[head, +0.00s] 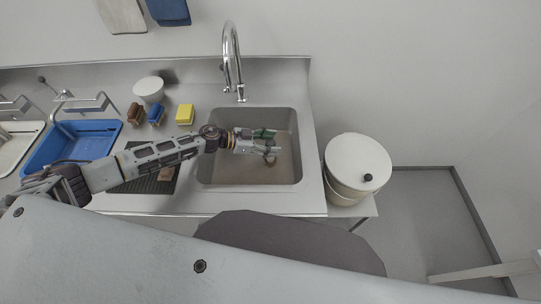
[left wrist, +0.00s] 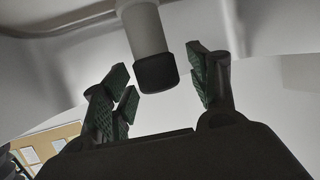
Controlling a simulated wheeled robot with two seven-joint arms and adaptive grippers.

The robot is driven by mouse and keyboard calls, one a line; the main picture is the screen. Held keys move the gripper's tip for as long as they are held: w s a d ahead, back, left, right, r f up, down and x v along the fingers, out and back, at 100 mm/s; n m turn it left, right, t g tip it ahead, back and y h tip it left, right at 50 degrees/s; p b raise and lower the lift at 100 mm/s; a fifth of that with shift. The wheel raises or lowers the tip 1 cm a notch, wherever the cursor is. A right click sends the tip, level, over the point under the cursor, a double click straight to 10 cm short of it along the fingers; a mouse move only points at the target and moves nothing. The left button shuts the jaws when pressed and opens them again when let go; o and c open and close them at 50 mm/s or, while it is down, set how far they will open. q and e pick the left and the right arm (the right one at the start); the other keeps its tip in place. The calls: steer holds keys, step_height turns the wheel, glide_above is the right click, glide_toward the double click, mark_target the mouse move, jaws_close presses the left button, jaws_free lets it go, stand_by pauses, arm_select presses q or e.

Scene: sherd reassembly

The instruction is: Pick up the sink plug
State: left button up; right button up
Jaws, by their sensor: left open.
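My left gripper (head: 268,143) reaches in from the left over the grey sink basin (head: 215,173). Its green-padded fingers are open. In the left wrist view, a pale tube with a black end, which looks like the sink plug (left wrist: 157,74), stands between the spread fingers (left wrist: 165,82). Gaps show on both sides of it, so neither finger appears to touch it. In the head view the fingers cover much of that spot, and I cannot make out the plug clearly there. My right gripper is not in view.
A chrome tap (head: 231,62) arches behind the basin. A yellow sponge (head: 185,114), a blue brush (head: 156,114), a brown brush (head: 135,113) and a white bowl (head: 149,88) stand at the back left. A blue tub (head: 72,153) is further left. A lidded white bin (head: 352,160) stands right.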

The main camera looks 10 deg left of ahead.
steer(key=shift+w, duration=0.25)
arm_select(q)
steer(key=shift+c, duration=0.7)
jaws_close()
steer(key=shift+r, duration=0.1)
